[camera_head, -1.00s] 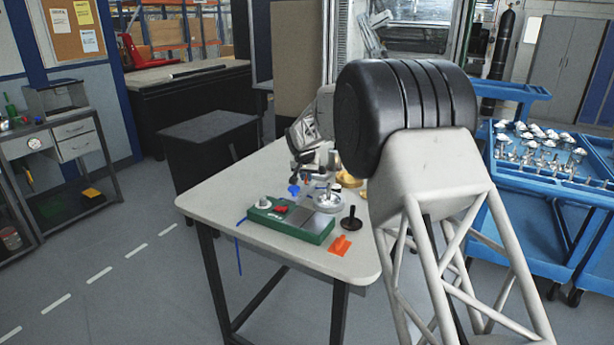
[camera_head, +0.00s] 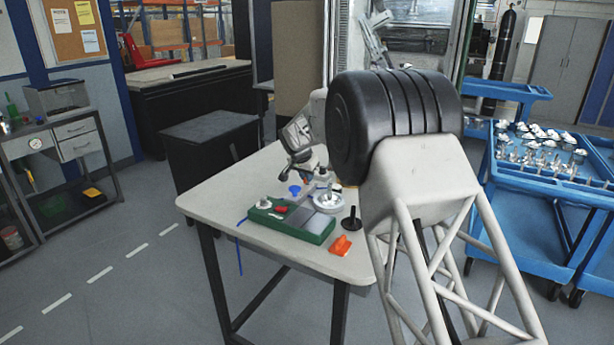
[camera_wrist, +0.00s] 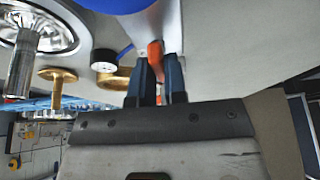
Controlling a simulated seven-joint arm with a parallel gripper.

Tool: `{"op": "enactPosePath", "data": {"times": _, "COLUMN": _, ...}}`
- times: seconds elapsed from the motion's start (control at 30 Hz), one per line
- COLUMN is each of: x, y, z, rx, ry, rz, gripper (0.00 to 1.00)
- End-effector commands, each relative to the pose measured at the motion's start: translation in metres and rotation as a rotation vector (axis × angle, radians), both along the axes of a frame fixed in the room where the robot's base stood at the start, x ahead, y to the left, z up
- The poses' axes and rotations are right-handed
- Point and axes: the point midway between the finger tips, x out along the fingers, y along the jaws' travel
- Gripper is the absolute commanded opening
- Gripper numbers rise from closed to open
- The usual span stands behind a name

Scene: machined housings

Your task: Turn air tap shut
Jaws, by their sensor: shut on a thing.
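An orange tap handle (camera_wrist: 155,55) shows in the wrist view, beside a pale block. My gripper (camera_wrist: 158,80) is shut on this handle, with one dark blue finger on each side of it. The fingers hide part of the handle. In the head view my gripper is small and partly hidden beyond the green-based fixture (camera_head: 300,226), so its hold on the handle is not clear there. A blue knob (camera_head: 294,190) stands near it; a blue round part also shows at the top of the wrist view (camera_wrist: 112,5).
On the table (camera_head: 232,198) are a black knob-topped stand (camera_head: 351,221) and a loose orange piece (camera_head: 341,245). Brass parts (camera_wrist: 57,80) and a small gauge-like dial (camera_wrist: 104,60) lie close to my fingers. A blue cart (camera_head: 550,175) stands right; the table's left end is clear.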

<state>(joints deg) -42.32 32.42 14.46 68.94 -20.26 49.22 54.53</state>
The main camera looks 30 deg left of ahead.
Motion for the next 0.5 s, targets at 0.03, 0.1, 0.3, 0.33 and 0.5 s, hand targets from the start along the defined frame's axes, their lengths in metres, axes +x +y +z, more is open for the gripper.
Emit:
{"op": "enactPosePath", "data": {"times": 0.03, "x": 0.0002, "y": 0.0002, "z": 0.0011, "rx": 0.001, "ry": -0.001, "rz": -0.001, "gripper": 0.00}}
{"op": "enactPosePath", "data": {"times": 0.1, "x": 0.0002, "y": 0.0002, "z": 0.0011, "rx": 0.001, "ry": -0.001, "rz": -0.001, "gripper": 0.16}}
{"op": "enactPosePath", "data": {"times": 0.3, "x": 0.0001, "y": 0.0001, "z": 0.0006, "rx": 0.001, "ry": -0.001, "rz": 0.000, "gripper": 0.38}}
{"op": "enactPosePath", "data": {"times": 0.33, "x": 0.0001, "y": 0.0001, "z": 0.0006, "rx": 0.001, "ry": 0.000, "rz": 0.000, "gripper": 0.38}}
{"op": "enactPosePath", "data": {"times": 0.5, "x": 0.0000, "y": 0.0001, "z": 0.0004, "rx": 0.001, "ry": 0.000, "rz": 0.000, "gripper": 0.38}}
